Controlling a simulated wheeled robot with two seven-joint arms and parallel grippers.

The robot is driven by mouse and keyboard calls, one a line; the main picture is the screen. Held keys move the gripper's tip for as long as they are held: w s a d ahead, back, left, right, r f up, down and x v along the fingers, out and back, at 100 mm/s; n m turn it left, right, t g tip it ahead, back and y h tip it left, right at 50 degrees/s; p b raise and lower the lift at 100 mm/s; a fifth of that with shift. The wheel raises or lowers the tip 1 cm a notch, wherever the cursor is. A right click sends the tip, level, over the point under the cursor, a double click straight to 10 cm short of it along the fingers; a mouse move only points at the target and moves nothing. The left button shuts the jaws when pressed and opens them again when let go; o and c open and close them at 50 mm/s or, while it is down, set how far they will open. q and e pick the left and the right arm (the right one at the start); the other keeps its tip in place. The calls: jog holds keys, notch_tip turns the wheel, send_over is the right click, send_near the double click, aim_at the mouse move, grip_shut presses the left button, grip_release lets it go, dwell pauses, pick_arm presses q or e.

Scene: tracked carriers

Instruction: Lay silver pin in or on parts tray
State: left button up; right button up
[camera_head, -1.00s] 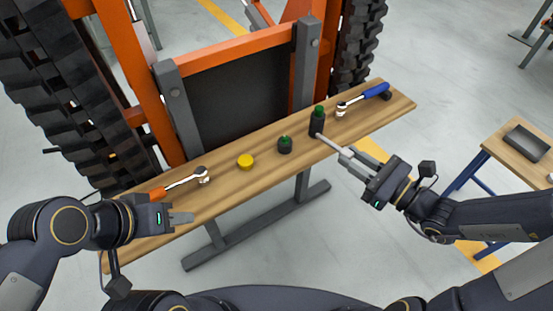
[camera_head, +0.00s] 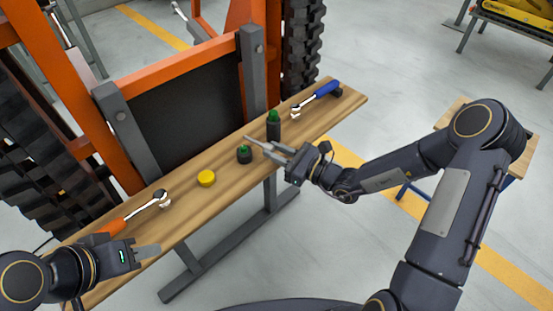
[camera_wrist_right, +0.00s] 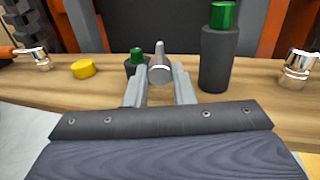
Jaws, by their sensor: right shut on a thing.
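My right gripper (camera_head: 280,152) is shut on the silver pin (camera_head: 255,142) above the wooden bench. The pin juts forward from the fingers, between the short and tall green-topped items. In the right wrist view the pin (camera_wrist_right: 159,70) shows end-on between the fingers (camera_wrist_right: 159,92). My left gripper (camera_head: 148,251) is over the near left end of the bench, with no object visible in it; its finger gap is not clear. The parts tray is hidden in the head view, behind my raised right arm.
The bench (camera_head: 225,188) holds an orange-handled ratchet (camera_head: 125,218), a yellow disc (camera_head: 206,178), a short green-topped item (camera_head: 244,154), a tall green-topped bottle (camera_head: 273,127) and a blue-handled ratchet (camera_head: 318,95). A side table (camera_head: 522,160) stands right, partly behind my arm.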

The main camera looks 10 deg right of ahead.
jog(key=shift+f, duration=1.45)
jog(key=shift+f, duration=0.25)
jog(key=o, duration=0.9)
jog(key=shift+o, duration=0.2)
jog(key=shift+r, duration=0.1)
